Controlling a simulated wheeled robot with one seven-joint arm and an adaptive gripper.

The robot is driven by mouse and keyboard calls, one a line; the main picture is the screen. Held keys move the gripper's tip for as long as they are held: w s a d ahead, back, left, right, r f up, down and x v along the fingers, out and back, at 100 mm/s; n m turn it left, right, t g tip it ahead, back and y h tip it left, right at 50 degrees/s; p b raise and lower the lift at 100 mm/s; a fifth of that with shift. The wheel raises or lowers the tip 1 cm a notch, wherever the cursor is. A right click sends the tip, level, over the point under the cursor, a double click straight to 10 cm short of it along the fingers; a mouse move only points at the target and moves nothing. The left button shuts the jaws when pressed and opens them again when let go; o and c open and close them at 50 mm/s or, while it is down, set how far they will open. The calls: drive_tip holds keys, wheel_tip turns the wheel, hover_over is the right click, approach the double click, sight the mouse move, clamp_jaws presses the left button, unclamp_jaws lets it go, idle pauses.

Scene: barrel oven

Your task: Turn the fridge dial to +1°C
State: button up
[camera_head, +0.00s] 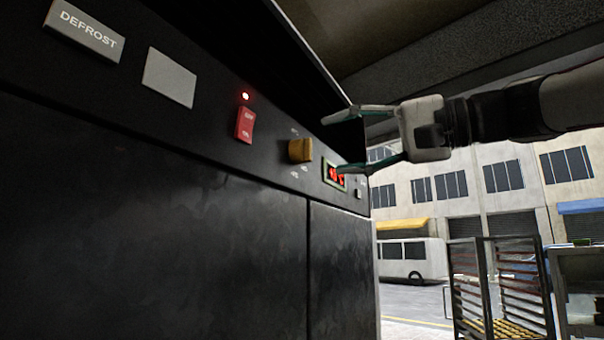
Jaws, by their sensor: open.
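The fridge dial (300,151) is a brownish-yellow knob on the dark control panel, with small markings around it too small to read. A small display (335,175) with red digits sits just right of the dial; its exact reading is hard to make out. My gripper (344,143) is open and empty, its two teal-tipped fingers pointing left toward the panel. In the picture it is to the right of the dial, apart from it, and the lower finger overlaps the area by the display.
A red switch (245,125) with a lit red lamp (245,96) is left of the dial. A DEFROST label (86,33) and a blank plate (169,77) are further left. Wheeled racks (500,290) stand at the lower right. Free space lies right of the panel.

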drive_tip(key=v, duration=0.6)
idle(0.4)
